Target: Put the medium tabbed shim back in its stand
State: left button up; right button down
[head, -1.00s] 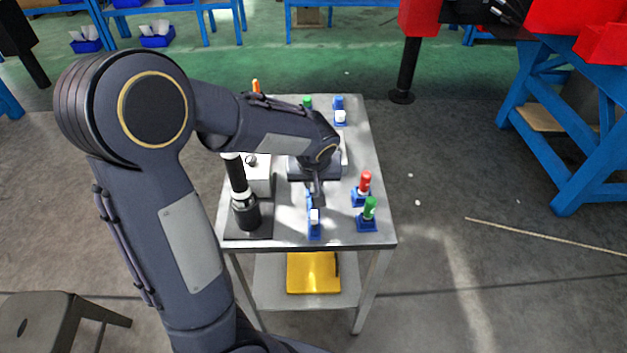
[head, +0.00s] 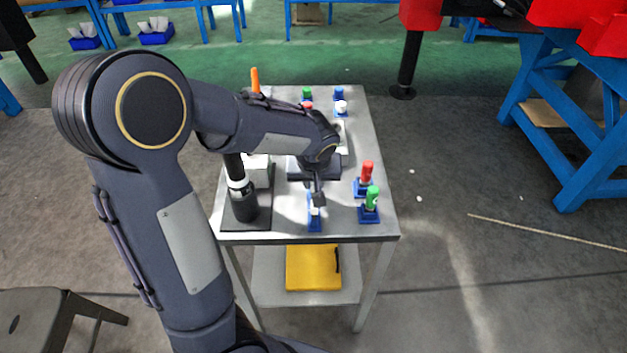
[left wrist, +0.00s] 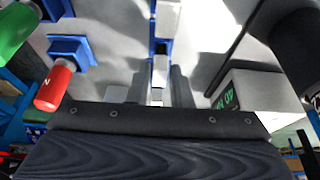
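My left gripper (head: 318,200) points down at the near middle of the metal table. It is right at a blue stand (head: 314,226) that has a pale piece (head: 316,211) at its top. In the left wrist view, the two fingers of my left gripper (left wrist: 160,90) stand either side of a pale, narrow piece (left wrist: 160,70), with blue stand parts beyond it. I cannot tell whether the fingers touch this piece, or whether it is the medium tabbed shim. The gripper hides part of the stand. My right gripper is not in view.
Red (head: 367,172) and green (head: 372,197) capped items stand in blue holders just right of the gripper. A black cylinder (head: 244,205) and a white box (head: 258,170) are to its left. More small holders stand at the far edge. A yellow item (head: 313,268) lies on the lower shelf.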

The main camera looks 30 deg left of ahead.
pick_arm(q)
jog(key=o, duration=0.4)
jog(key=shift+r, duration=0.1)
jog(key=p+v, duration=0.3)
jog(key=v, duration=0.2)
dwell(0.4)
jog(key=v, duration=0.8)
jog(key=s+d+m+h, duration=0.1)
jog(key=s+h, duration=0.1)
jog(key=s, duration=0.4)
jog(key=s+d+m+t+h, duration=0.1)
jog(key=s+d+m+h, duration=0.1)
jog(key=s, duration=0.3)
jog(key=s+d+f+m+t+h, duration=0.1)
jog(key=s, duration=0.5)
jog(key=shift+s+d+f+m+h, duration=0.1)
jog(key=shift+s+d+m+h, duration=0.2)
jog(key=shift+d+h, duration=0.1)
